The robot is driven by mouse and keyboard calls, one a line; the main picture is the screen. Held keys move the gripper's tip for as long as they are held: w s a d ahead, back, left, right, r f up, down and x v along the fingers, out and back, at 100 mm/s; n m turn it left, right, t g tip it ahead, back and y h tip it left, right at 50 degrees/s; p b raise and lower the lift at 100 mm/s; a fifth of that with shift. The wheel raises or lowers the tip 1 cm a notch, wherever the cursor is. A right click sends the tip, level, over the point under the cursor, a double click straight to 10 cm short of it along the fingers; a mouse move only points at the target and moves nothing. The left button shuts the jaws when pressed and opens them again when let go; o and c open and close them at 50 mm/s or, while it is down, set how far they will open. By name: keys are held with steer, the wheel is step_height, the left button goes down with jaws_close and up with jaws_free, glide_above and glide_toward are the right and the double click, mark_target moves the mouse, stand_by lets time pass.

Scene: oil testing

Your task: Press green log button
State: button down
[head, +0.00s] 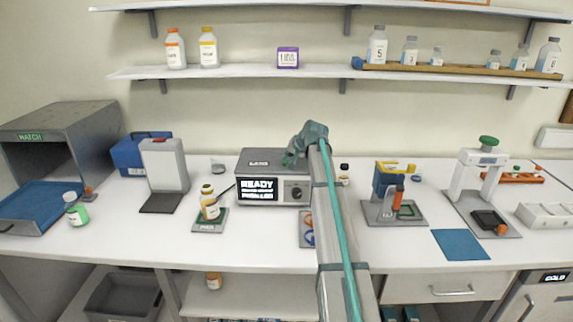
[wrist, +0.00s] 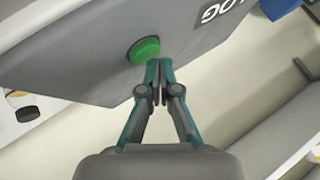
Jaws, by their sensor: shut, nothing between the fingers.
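The green log button (wrist: 145,50) is a round green cap on a grey panel in the wrist view, with the printed letters "LOG" (wrist: 222,10) to its upper right. My gripper (wrist: 160,66) is shut and empty. Its fingertips overlap the button's lower right edge in the picture; I cannot tell whether they touch it. The button cannot be made out in the head view.
A press-like device (head: 391,205) stands to the right. A shelf (head: 220,73) runs above and behind my arm.

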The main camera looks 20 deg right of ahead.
steer(key=shift+f, duration=0.45)
stand_by(0.8)
stand_by(0.3)
steer(key=shift+r, duration=0.9)
steer(key=shift+r, duration=0.15)
steer(key=shift+r+p, duration=1.2)
steer(key=shift+r, duration=1.2)
